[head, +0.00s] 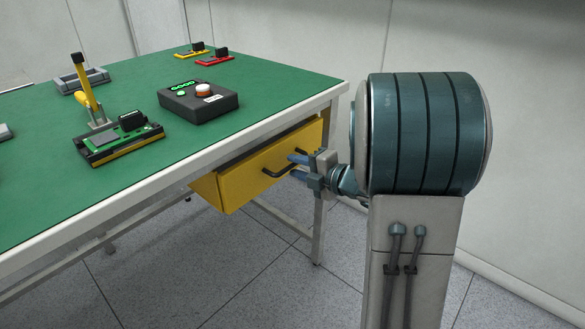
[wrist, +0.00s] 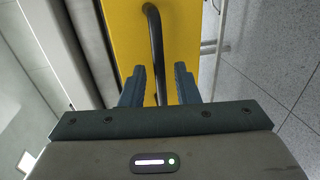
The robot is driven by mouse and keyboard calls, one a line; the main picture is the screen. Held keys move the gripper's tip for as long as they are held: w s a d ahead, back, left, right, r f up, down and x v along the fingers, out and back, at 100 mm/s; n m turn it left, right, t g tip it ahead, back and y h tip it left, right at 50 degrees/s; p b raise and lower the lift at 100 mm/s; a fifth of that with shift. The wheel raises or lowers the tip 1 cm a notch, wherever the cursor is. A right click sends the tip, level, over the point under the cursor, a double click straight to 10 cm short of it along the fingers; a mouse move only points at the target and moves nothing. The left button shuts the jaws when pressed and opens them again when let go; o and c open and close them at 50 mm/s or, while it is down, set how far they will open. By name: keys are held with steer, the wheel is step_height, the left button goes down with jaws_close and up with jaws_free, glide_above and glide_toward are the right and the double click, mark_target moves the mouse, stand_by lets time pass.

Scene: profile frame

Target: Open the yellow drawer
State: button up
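The yellow drawer (head: 245,177) hangs under the green-topped table. Its front faces my arm, and it also fills the top of the wrist view (wrist: 182,28). A black bar handle (head: 274,184) runs across the drawer front; in the wrist view the handle (wrist: 154,40) passes between my two fingers. My gripper (head: 297,167) is at the drawer front, near the right part of the handle. Its blue fingers are apart, one on each side of the bar (wrist: 160,82), with gaps visible. I cannot tell whether the drawer is slightly out.
The green table (head: 250,125) has a pale edge above the drawer and a leg (head: 319,225) close to my gripper. On top are a black control box (head: 198,102), a toggle clamp (head: 88,90) and circuit boards (head: 120,144). The floor before the drawer is clear.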

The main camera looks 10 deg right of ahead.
steer(key=shift+x, duration=1.05)
jaws_close()
steer(key=shift+s, duration=0.1)
